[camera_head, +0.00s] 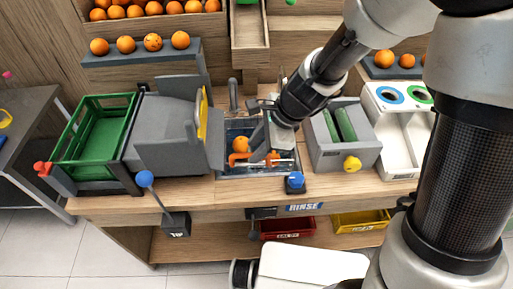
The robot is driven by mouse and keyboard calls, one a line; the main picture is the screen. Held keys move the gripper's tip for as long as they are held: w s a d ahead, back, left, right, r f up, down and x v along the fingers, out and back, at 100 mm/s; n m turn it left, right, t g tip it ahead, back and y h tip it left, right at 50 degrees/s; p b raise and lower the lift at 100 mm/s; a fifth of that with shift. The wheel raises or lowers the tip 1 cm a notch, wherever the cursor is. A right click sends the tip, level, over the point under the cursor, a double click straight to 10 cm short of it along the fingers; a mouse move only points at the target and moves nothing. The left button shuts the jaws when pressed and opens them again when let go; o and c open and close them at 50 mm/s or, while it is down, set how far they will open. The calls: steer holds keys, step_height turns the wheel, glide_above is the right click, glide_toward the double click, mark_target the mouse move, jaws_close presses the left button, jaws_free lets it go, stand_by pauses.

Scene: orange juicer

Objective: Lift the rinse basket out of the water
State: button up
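The rinse basin (228,128) is a grey-rimmed sink set in the wooden counter, with dark bluish water inside. The rinse basket is mostly hidden in it; an orange handle-like part (236,159) shows at the front, beside a thin pale bar. One orange (241,144) sits in the basin, apparently in the basket. My gripper (262,152) points down into the basin from the upper right, at the orange-coloured part. I cannot tell whether its fingers touch or grip that part, as the hand hides the contact.
A green crate (103,145) and grey machine (177,127) stand left of the basin. A grey box with green slots (327,155) stands right. A blue-knobbed lever (295,180) is at the basin's front right, above a RINSE sign (304,208). A faucet (233,96) rises behind.

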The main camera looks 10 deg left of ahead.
steer(key=shift+f, duration=0.15)
steer(key=p+v, duration=0.2)
steer(key=v, duration=1.5)
steer(key=shift+s+d+r, duration=0.1)
steer(key=shift+d+r, duration=0.1)
steer(key=shift+r, duration=0.05)
steer(key=s+d+r+n+t+h, duration=0.2)
steer(key=s+d+r+n, duration=0.1)
steer(key=s+d+n, duration=0.2)
steer(key=s+d+r+n+t+h, duration=0.2)
steer(key=s+d+r+n, duration=0.2)
steer(key=d+n, duration=0.5)
steer(key=shift+s+d+n+t+h, duration=0.3)
steer(key=shift+s+d+n+h, duration=0.1)
steer(key=shift+s, duration=0.2)
steer(key=shift+a, duration=0.1)
